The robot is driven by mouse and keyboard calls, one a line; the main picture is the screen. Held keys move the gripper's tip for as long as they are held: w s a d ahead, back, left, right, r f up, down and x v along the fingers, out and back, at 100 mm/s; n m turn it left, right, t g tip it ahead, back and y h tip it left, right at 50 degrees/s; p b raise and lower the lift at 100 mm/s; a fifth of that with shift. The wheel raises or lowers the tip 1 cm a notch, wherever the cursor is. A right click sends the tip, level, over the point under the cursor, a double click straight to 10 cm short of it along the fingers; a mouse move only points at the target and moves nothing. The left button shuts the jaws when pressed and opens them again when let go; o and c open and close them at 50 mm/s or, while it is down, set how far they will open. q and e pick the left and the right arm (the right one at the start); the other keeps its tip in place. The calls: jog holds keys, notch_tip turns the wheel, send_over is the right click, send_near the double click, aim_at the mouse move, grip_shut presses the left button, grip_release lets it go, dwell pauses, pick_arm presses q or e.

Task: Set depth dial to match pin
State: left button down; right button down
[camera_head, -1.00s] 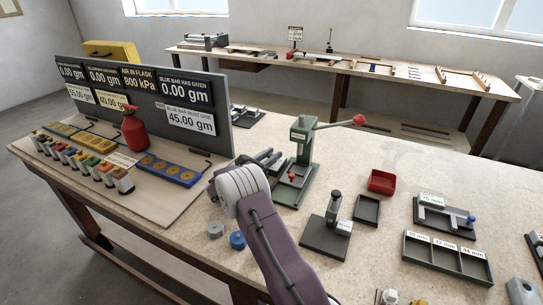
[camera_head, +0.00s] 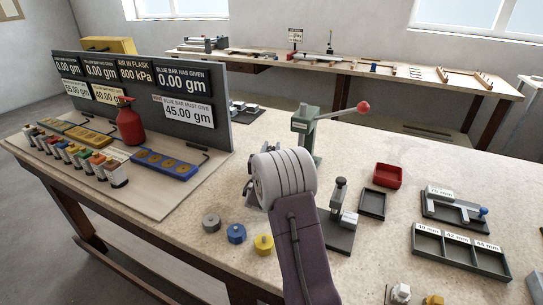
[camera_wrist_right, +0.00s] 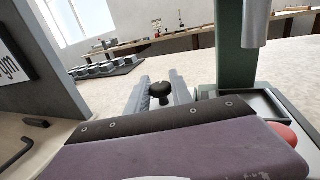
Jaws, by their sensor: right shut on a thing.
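My right gripper (camera_wrist_right: 160,88) is shut on a small black round-topped knob (camera_wrist_right: 158,88) in the right wrist view. In the head view my right wrist covers its fingertips and the lower part of the green press (camera_head: 303,128). The press has a lever with a red ball (camera_head: 363,107); its green column (camera_wrist_right: 230,62) stands to the right of the fingers in the wrist view. I cannot tell which part is the depth dial, nor read any setting. A fixture marked 75 mm (camera_head: 455,213), with a blue knob, lies at the right. My left gripper is not in view.
A small dark stand (camera_head: 337,212), a red tray (camera_head: 387,175) and a divided black tray (camera_head: 462,252) with size labels are right of my arm. Grey, blue (camera_head: 236,234) and yellow (camera_head: 264,244) round pieces lie left of it. A panel (camera_head: 150,90) stands at the left.

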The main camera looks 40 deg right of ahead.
jog(key=shift+n+t+y+b, duration=0.5)
jog(key=shift+y+b, duration=0.1)
jog(key=c, duration=1.2)
grip_release()
